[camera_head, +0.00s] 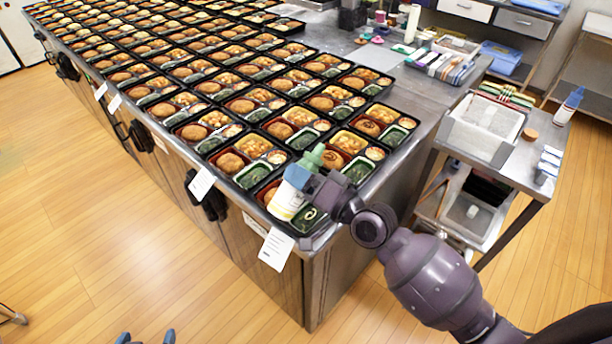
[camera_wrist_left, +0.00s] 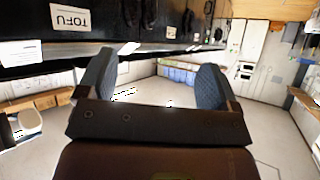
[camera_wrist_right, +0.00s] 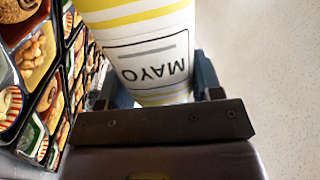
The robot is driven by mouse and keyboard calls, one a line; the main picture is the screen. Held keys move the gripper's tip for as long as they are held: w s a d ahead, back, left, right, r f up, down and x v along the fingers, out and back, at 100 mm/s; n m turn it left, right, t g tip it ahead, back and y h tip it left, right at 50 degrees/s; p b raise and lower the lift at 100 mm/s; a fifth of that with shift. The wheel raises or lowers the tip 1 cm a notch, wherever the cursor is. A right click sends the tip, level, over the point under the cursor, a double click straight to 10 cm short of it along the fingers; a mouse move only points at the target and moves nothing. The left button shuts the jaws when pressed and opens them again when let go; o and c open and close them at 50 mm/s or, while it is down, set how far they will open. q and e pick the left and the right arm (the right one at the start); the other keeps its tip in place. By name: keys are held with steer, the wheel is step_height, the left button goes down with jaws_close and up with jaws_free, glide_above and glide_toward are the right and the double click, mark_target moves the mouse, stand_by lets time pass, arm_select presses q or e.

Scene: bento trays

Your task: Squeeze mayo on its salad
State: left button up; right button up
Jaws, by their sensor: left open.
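The mayo bottle (camera_head: 287,198), white with yellow bands and a green nozzle, is in my right gripper (camera_head: 312,188). Its MAYO label (camera_wrist_right: 155,65) shows in the right wrist view, between the fingers. In the head view the nozzle end points up, above the trays near the table corner. The nearest bento tray (camera_head: 268,192) is partly hidden behind the bottle. Its green salad (camera_head: 303,222) carries a pale curled mark that looks like mayo. My left gripper (camera_head: 146,338) is open and empty at the bottom edge of the head view, away from the table; its fingers also show in the left wrist view (camera_wrist_left: 155,82).
Rows of filled bento trays (camera_head: 208,118) cover the long steel table (camera_head: 418,118). A side cart (camera_head: 517,165) with a white bin (camera_head: 480,128) and a blue-capped bottle (camera_head: 568,106) stands at right. Tags hang along the table's left edge.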

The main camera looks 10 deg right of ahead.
steer(key=m, duration=0.1)
steer(key=m+p, duration=0.1)
steer(key=m, duration=0.1)
steer(key=r+m, duration=0.1)
steer(key=shift+s+a+r+p, duration=0.1)
steer(key=shift+s+a+p, duration=0.1)
steer(key=shift+a+p, duration=0.1)
steer(key=w+d+m, duration=0.1)
steer(key=m, duration=0.1)
steer(key=d+m, duration=0.1)
steer(key=m, duration=0.1)
steer(key=w+d+f+m, duration=0.1)
steer(key=m, duration=0.1)
steer(key=shift+w+d+f+m+t+h, duration=0.1)
steer(key=shift+w+d+m+t+h, duration=0.05)
steer(key=shift+w+m+t+h, duration=0.2)
arm_select(q)
steer(key=r, duration=0.3)
steer(key=shift+w+d, duration=0.1)
steer(key=shift+w, duration=0.25)
arm_select(e)
steer(key=d+f+m, duration=0.1)
steer(key=m, duration=0.1)
steer(key=w+d+f+m, duration=0.1)
steer(key=f+m, duration=0.1)
steer(key=m, duration=0.1)
steer(key=w+d+f+m, duration=0.1)
steer(key=m, duration=0.2)
steer(key=shift+f+h, duration=0.25)
steer(key=shift+h, duration=0.1)
